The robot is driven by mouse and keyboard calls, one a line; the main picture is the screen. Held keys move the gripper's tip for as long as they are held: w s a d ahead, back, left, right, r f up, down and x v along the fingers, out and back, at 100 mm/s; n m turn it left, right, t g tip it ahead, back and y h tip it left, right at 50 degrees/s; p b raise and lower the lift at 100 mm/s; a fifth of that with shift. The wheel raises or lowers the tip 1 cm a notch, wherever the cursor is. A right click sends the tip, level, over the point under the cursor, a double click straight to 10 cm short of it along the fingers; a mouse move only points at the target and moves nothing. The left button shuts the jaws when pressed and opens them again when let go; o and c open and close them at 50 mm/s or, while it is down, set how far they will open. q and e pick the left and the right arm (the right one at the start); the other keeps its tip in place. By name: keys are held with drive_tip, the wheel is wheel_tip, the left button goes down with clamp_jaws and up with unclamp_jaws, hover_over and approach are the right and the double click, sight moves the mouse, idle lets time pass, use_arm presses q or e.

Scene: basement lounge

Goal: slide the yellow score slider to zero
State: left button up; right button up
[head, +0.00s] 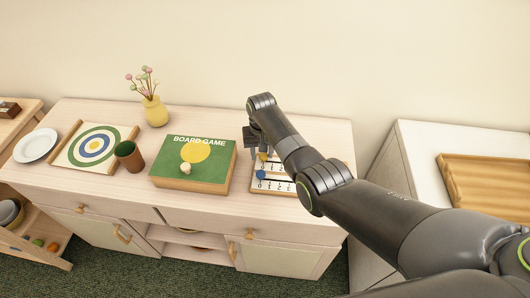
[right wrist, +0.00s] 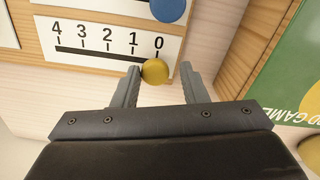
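The yellow score slider (right wrist: 155,71) is a round knob at the right end of a dark slot, just below the printed 0 in the right wrist view. It also shows small in the head view (head: 263,156), partly behind my gripper. My right gripper (right wrist: 160,76) is open, one finger on each side of the knob. The left-hand finger is very close to it or touching; a gap shows on the other side. The scoreboard (head: 271,188) is white with a wooden frame and lies on the cabinet. My left gripper is not in view.
A blue slider (right wrist: 167,9) sits on the other row of the scoreboard. A green board game box (head: 171,151) lies beside the scoreboard.

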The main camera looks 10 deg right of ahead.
sight(262, 156)
drive_tip(key=shift+o, duration=0.9)
drive_tip(key=shift+a, duration=0.1)
drive_tip(key=shift+r, duration=0.5)
wheel_tip(262, 156, up, 16)
drive_tip(key=shift+r+p, duration=0.2)
drive_tip(key=shift+p, duration=0.2)
